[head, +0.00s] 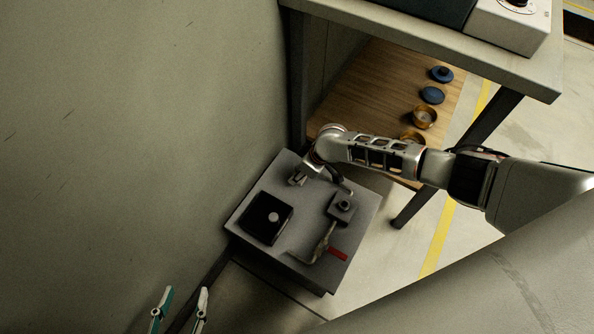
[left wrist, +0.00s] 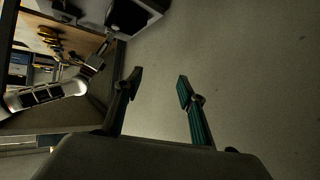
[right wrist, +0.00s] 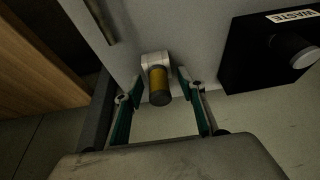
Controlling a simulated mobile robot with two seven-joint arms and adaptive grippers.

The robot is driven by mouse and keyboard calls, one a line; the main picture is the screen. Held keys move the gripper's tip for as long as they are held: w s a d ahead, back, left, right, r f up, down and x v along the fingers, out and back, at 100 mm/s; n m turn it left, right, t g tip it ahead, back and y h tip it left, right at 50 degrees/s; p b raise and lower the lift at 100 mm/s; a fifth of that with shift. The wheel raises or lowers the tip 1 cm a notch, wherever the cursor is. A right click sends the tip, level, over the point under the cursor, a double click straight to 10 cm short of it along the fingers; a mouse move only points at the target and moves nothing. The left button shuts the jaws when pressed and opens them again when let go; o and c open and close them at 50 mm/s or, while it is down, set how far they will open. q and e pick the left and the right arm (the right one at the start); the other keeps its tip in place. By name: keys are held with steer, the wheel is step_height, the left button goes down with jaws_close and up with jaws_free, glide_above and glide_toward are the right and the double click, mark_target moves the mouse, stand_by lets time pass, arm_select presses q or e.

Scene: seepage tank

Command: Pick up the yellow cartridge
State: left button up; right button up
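The yellow cartridge (right wrist: 158,80) shows in the right wrist view as a short yellow cylinder with a dark end. It sits at a pale block (right wrist: 155,58). My right gripper (right wrist: 159,86) is open, with one finger on each side of the cartridge and a visible gap on both sides. In the head view my right arm reaches over the grey tank top, and I cannot make out the cartridge there. My left gripper (head: 182,292) is open and empty at the bottom left of the head view. It also shows open in the left wrist view (left wrist: 159,84).
The grey tank (head: 293,227) carries a black box (head: 258,228), marked WASTE in the right wrist view, and a fitting with a red handle (head: 338,254). A wooden shelf (head: 375,83) holds blue caps (head: 432,95) and brass rings (head: 424,117). A wall stands at left.

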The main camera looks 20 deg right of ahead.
steer(key=shift+w+r, duration=0.15)
steer(key=shift+w, duration=0.05)
arm_select(q)
steer(key=shift+w+r, duration=0.15)
steer(key=shift+r, duration=0.15)
arm_select(e)
jaws_close()
